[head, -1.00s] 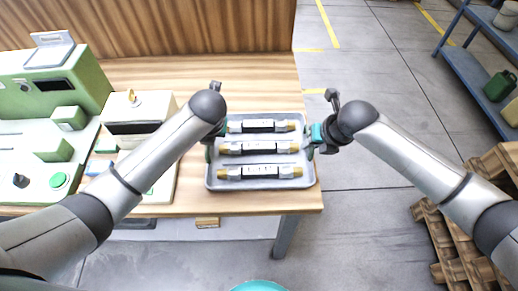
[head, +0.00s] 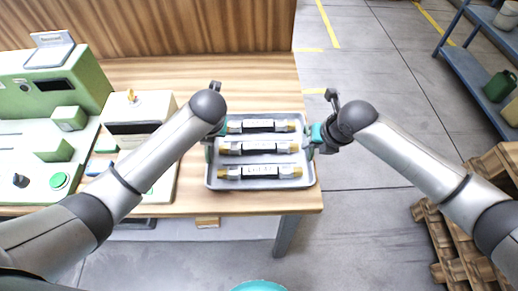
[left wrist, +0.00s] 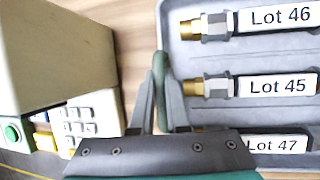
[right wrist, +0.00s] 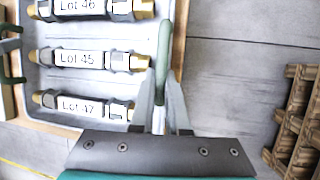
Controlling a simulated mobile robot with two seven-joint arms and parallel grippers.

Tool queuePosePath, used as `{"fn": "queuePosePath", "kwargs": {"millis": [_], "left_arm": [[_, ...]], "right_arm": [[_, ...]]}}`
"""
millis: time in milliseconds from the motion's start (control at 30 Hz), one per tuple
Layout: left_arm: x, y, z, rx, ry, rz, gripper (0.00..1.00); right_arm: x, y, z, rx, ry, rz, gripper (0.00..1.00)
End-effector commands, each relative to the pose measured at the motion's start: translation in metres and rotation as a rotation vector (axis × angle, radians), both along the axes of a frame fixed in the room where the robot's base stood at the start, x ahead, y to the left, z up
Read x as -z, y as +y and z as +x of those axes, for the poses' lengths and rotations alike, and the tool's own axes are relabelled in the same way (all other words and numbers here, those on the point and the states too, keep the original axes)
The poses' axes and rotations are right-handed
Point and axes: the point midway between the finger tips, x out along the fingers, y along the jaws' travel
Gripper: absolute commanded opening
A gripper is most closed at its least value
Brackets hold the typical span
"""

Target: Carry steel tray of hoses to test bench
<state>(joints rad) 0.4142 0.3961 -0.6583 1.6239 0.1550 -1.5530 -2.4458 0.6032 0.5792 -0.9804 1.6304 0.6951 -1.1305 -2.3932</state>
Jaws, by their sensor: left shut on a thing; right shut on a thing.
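The steel tray (head: 260,185) lies at the right end of a wooden bench top in the head view. Three hoses with brass ends lie in it side by side; the left wrist view shows labels on the Lot 46 hose (left wrist: 275,18), the Lot 45 hose (left wrist: 275,86) and the Lot 47 hose (left wrist: 270,144). My left gripper (left wrist: 160,85) is shut on the tray's green left handle. My right gripper (head: 314,136) is shut on the green right handle (right wrist: 165,50). Whether the tray touches the bench top is hard to tell.
A green machine (head: 50,85) and a beige device (head: 138,110) stand on the bench (head: 240,75) left of the tray. The floor right of the bench is open. Wooden pallets (head: 440,240) and a blue shelf (head: 470,65) stand farther right.

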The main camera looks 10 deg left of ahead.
Motion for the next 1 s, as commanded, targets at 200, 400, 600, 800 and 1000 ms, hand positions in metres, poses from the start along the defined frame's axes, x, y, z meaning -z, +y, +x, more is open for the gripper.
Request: {"fn": "queuePosePath", "kwargs": {"millis": [200,400,600,800,1000], "left_arm": [[-0.002,0.001,0.001,-0.002,-0.004,0.002,0.00],[-0.003,0.001,0.001,-0.002,-0.004,0.003,0.00],[-0.012,0.001,0.001,-0.002,-0.004,0.003,0.00],[-0.025,0.001,0.001,-0.002,-0.004,0.003,0.00],[-0.041,0.002,0.001,-0.002,-0.004,0.003,0.00]], "right_arm": [[-0.001,-0.001,0.002,0.001,-0.004,0.000,0.00],[-0.003,-0.001,0.002,0.002,-0.004,-0.001,0.00],[-0.011,-0.001,0.002,0.002,-0.004,-0.001,0.00],[-0.025,-0.001,0.002,0.002,-0.004,-0.001,0.00],[-0.041,-0.001,0.001,0.002,-0.004,-0.001,0.00]]}}
